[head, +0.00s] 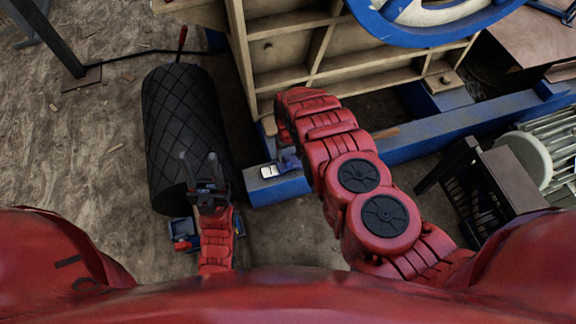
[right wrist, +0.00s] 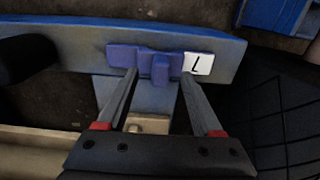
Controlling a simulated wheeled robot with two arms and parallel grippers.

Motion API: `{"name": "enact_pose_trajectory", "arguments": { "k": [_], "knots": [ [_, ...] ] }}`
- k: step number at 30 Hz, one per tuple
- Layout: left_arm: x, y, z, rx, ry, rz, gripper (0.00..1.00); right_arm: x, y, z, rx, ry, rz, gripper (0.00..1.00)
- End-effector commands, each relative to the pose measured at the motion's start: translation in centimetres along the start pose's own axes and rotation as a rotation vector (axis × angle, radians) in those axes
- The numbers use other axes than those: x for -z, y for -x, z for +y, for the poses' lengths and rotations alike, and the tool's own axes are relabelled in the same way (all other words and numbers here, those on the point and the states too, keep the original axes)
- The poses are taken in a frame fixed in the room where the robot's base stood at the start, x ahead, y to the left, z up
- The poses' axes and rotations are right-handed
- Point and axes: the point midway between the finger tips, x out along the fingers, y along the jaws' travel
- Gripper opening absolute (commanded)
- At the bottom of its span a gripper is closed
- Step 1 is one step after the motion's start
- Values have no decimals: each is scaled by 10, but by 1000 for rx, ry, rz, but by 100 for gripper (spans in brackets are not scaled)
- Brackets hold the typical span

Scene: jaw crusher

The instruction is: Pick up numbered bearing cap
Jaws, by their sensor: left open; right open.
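The numbered bearing cap is a small purple-blue block (right wrist: 122,56) with a raised middle lug, lying on the blue beam (right wrist: 60,46) in the right wrist view. A white plate (right wrist: 198,64) with a dark mark like a 7 or turned L sits at its right end. In the head view the cap (head: 288,163) shows partly past my right forearm. My right gripper (right wrist: 160,74) is open, its fingertips on either side of the lug; I cannot tell whether they touch it. My left gripper (head: 199,157) is open and empty, above the black roller's near end.
The black ribbed roller (head: 182,115) lies left of the beam. A wooden frame (head: 285,50) and blue wheel (head: 430,35) stand behind. A black crate-like stand (head: 470,185) and grey motor (head: 550,140) are at right. Bare floor (head: 75,150) lies far left.

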Motion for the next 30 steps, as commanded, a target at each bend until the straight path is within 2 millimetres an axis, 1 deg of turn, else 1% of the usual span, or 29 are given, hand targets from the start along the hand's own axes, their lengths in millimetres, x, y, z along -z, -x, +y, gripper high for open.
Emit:
{"name": "enact_pose_trajectory", "arguments": {
  "k": [4,7,12,16,23,26,30],
  "knots": [
    [-2,12,1,0,0,0,50,3,-19,0,-2,1,-3,68],
    [-3,20,1,0,0,0,50,9,-28,-1,-2,1,4,68],
    [-5,32,2,-2,-1,1,50,9,-46,-2,-1,0,1,68],
    [-5,34,2,-3,-1,2,50,9,-50,-2,-1,0,0,68],
    [-5,33,2,-4,-1,3,50,10,-49,-2,0,0,0,68],
    [-5,33,2,-3,-1,2,50,9,-49,-2,-1,0,0,51],
    [-5,33,2,-3,-1,2,50,9,-49,-2,-1,0,-1,26]
  ]
}}
